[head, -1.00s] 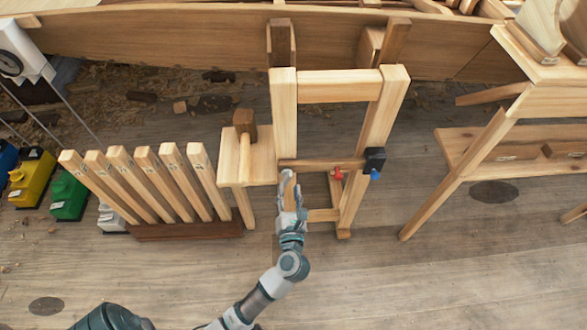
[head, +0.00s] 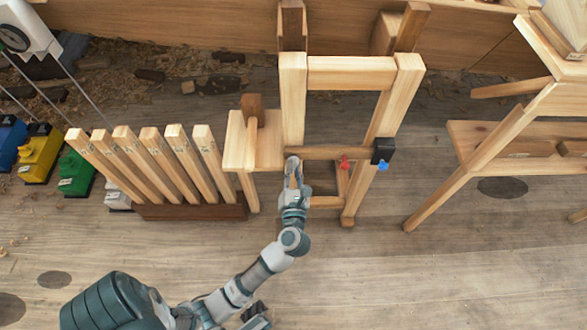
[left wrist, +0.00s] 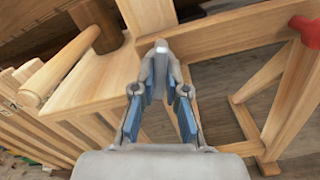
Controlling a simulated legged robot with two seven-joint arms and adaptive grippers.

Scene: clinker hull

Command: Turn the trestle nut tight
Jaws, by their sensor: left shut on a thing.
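The wooden trestle (head: 292,100) stands upright in the middle of the head view, with a low crossbar (head: 325,153) between its legs. My left gripper (head: 293,164) is at the left end of that crossbar, against the near side of the left leg. In the left wrist view its blue-padded fingers (left wrist: 160,58) come together at the tips on a small pale grey piece, seemingly the trestle nut (left wrist: 161,46). The fingertips hide most of it, so its thread and seating cannot be told. My right gripper does not show.
A red knob (head: 344,162) and a blue knob (head: 383,166) with a black block sit right of the gripper. A small bench with a mallet (head: 252,108) adjoins on the left, beside a rack of wooden stakes (head: 142,165). Floor in front is mostly clear.

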